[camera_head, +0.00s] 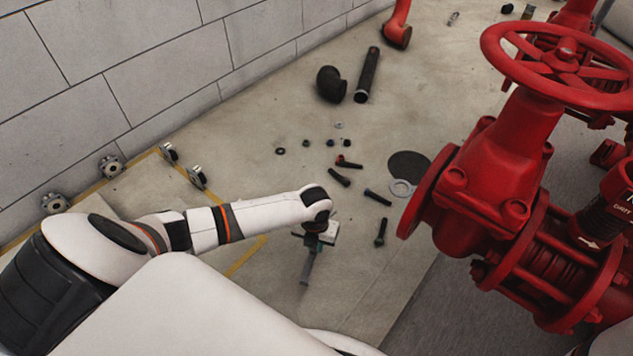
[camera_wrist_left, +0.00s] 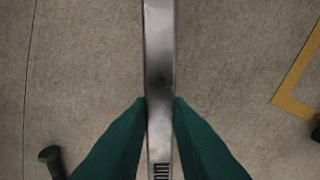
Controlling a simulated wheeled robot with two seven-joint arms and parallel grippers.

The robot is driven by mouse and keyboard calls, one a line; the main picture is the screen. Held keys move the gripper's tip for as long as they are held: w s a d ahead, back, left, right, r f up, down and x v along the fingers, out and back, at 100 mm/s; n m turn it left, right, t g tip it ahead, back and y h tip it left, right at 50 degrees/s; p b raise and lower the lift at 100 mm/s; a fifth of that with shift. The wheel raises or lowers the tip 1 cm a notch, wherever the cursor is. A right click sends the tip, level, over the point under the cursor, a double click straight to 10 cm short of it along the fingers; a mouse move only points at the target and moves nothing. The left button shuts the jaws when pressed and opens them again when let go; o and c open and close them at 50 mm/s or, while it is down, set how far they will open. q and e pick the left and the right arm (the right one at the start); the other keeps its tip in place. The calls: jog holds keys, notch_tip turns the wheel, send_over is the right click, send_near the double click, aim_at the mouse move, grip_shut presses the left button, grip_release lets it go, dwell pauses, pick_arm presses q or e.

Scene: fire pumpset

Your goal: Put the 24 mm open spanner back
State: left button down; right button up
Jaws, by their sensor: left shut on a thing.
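My left gripper (camera_head: 316,236) is low over the concrete floor, at the end of the white arm that comes in from the left. In the left wrist view its two green fingers (camera_wrist_left: 160,108) are shut on a grey metal spanner (camera_wrist_left: 159,60), one on each side of its shank. The spanner runs up and out of the top of that view, and dark marks show near its lower end. In the head view the spanner (camera_head: 307,267) points down from the gripper toward the bottom of the picture. Its size marking cannot be read. My right gripper is not in view.
Several dark bolts (camera_head: 378,197) and small parts lie on the floor beyond the gripper. A red valve (camera_head: 490,170) with a handwheel stands at the right. A black elbow (camera_head: 331,84) and a dark pipe (camera_head: 367,75) lie farther back. A yellow line (camera_head: 248,256) marks the floor.

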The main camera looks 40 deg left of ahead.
pick_arm(q)
notch_tip(320, 180, down, 4)
jog(key=b, duration=0.2)
jog(key=shift+b, duration=0.35)
jog(key=shift+f, duration=0.35)
jog(key=shift+r, duration=0.15)
jog(key=shift+f, duration=0.25)
jog(key=c, duration=1.3)
grip_release()
jog(key=shift+c, duration=0.2)
jog(key=shift+r, duration=0.1)
